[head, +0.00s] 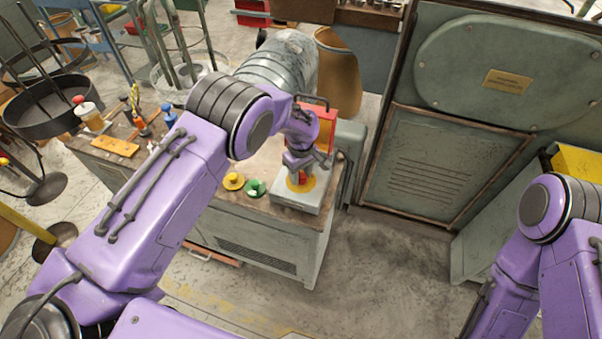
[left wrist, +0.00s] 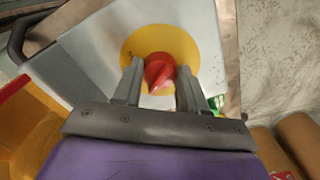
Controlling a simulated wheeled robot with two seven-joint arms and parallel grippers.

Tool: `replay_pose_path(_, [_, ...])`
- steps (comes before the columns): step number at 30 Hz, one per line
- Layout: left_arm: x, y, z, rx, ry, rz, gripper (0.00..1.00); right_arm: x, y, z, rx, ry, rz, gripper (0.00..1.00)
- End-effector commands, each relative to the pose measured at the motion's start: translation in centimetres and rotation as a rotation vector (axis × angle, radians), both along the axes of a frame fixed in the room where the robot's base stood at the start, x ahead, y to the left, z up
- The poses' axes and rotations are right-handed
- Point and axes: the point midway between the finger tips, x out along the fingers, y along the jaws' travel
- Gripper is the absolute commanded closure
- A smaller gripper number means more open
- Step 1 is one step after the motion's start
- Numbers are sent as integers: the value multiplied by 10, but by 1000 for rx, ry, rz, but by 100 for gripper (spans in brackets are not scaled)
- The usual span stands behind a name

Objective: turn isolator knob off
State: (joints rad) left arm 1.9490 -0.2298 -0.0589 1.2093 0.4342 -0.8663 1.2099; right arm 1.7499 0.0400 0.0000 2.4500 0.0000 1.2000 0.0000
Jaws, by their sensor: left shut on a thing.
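The isolator knob (left wrist: 159,72) is red and sits on a round yellow plate (left wrist: 184,42) on top of a light grey box. In the left wrist view the knob lies between the two fingers of my left gripper (left wrist: 158,85), which is shut on it. In the head view my left gripper (head: 300,166) points down at the grey box (head: 295,202), over the yellow plate (head: 306,184). The knob is mostly hidden there by the fingers. My right arm shows at the right edge of the head view, but its gripper cannot be made out.
On the bench (head: 270,221) beside the box are a yellow button (head: 233,181) and a green one (head: 255,188). A red panel (head: 322,122) stands behind my left gripper. A large grey-green cabinet (head: 440,165) stands to the right. The floor in front of it is clear.

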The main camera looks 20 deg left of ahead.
Motion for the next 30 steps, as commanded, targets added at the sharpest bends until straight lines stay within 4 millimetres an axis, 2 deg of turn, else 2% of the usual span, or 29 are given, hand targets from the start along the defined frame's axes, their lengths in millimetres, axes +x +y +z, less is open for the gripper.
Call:
replay_pose_path(12, [1,1,1,1,-3,188,89,0,0,1,0,0,0,57])
replay_pose_path(29, [1,1,1,1,-4,218,89,0,0,1,0,0,0,57])
replay_pose_path(30, [1,1,1,1,-4,218,52,0,0,1,0,0,0,57])
